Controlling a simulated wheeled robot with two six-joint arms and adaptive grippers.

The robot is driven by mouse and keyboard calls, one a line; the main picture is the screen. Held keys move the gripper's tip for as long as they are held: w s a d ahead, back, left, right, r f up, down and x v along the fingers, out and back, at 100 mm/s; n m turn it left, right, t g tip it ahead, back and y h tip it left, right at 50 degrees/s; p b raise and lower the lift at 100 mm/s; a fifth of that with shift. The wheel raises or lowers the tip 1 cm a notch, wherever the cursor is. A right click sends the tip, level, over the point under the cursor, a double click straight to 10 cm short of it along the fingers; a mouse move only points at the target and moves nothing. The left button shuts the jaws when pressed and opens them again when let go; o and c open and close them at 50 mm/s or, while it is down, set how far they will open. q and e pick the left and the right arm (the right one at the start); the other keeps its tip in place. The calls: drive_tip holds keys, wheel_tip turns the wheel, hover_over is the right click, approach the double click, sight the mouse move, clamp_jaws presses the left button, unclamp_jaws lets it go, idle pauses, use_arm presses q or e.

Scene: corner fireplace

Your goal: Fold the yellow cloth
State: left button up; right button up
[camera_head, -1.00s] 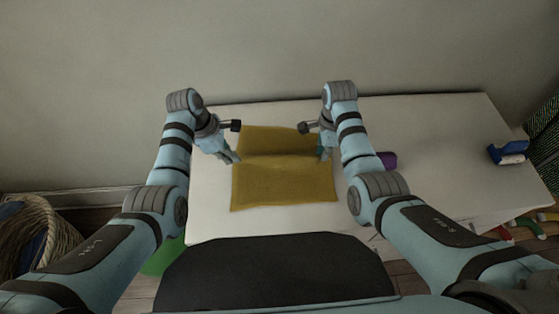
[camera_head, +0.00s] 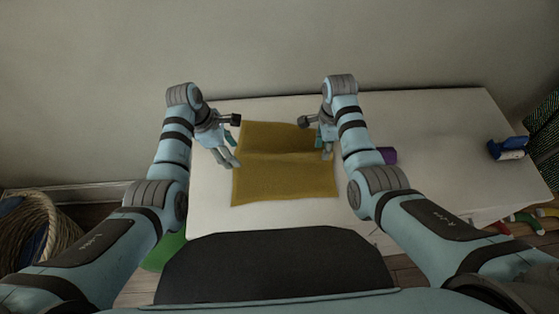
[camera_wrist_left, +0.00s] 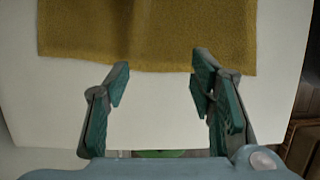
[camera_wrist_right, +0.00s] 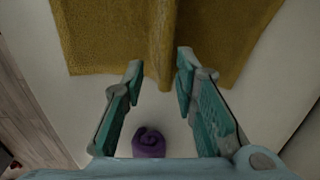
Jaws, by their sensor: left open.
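The yellow cloth (camera_head: 285,180) lies on the white table, mostly flat, with a raised crease running across it from left to right. My left gripper (camera_head: 231,154) is open at the cloth's left edge. In the left wrist view the gripper (camera_wrist_left: 160,75) has its fingertips near the cloth's edge (camera_wrist_left: 150,45), with nothing between them. My right gripper (camera_head: 325,146) is at the cloth's right edge. In the right wrist view it (camera_wrist_right: 160,68) is open, with the end of the cloth's ridge (camera_wrist_right: 162,50) between its fingertips, apart from both fingers.
A purple roll (camera_head: 387,156) lies on the table (camera_head: 440,130) just right of my right gripper; it also shows in the right wrist view (camera_wrist_right: 149,142). A blue object (camera_head: 507,149) sits at the table's right end. A wicker basket (camera_head: 60,232) stands on the floor at left.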

drive_tip(key=o, duration=1.2)
drive_tip(key=shift+o, duration=0.2)
use_arm(q)
wheel_tip(320, 180, up, 6)
drive_tip(key=p, duration=0.6)
drive_tip(key=shift+r, duration=0.25)
use_arm(e)
wheel_tip(320, 180, up, 6)
drive_tip(key=shift+f, duration=0.2)
